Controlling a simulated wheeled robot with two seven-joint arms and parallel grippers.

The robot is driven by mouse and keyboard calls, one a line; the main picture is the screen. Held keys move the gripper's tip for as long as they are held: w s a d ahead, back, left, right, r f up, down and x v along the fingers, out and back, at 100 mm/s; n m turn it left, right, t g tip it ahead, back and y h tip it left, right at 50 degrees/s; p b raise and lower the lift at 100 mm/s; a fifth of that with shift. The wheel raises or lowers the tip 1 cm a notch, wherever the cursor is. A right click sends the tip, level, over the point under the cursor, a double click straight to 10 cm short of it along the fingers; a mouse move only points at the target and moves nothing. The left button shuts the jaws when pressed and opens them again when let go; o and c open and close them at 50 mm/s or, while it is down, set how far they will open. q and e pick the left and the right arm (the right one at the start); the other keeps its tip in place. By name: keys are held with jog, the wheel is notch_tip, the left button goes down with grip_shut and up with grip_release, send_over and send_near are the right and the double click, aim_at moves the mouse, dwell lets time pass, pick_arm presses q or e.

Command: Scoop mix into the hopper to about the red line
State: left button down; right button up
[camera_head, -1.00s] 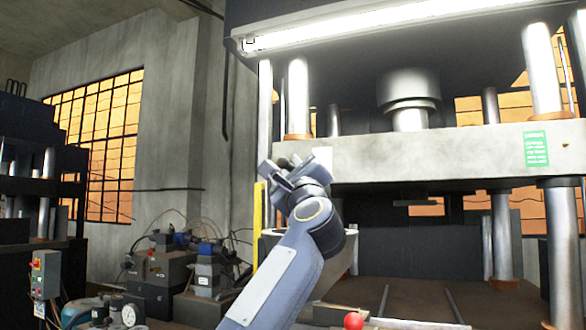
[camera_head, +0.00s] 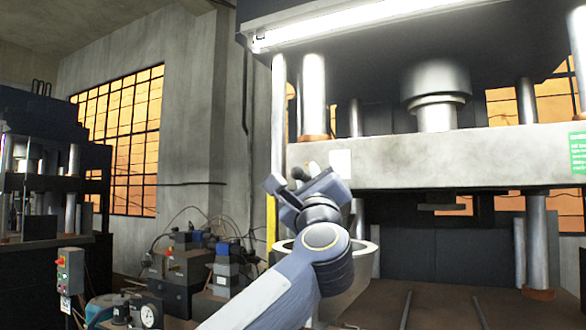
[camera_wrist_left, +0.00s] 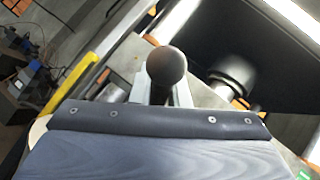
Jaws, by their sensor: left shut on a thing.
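My left gripper (camera_head: 305,184) is raised in the middle of the head view, in front of the large press. In the left wrist view it is shut on a dark handle with a round knob end (camera_wrist_left: 167,66), likely the scoop's. The scoop's bowl and any mix are hidden. A pale, round-rimmed vessel (camera_head: 362,262), probably the hopper, stands behind and below my left forearm, which covers much of it. Its inside and any red line do not show. My right gripper is not in view.
The press's thick crossbeam (camera_head: 450,160) and steel columns stand behind the gripper. A yellow post (camera_head: 271,222) rises just left of the vessel. Pumps and hoses (camera_head: 190,262) stand at lower left. The press bed (camera_head: 440,305) at lower right looks mostly clear.

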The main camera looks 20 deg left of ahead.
pick_arm(q)
jog(key=w+d+m+g+h+p, duration=0.7)
jog(key=w+d+m+h+p, duration=0.2)
jog(key=m+p, duration=1.2)
jog(key=w+d+p, duration=0.1)
jog(key=w+d, duration=0.1)
jog(key=d, duration=0.2)
jog(key=shift+w, duration=0.15)
jog(key=shift+f, duration=0.2)
dwell(0.3)
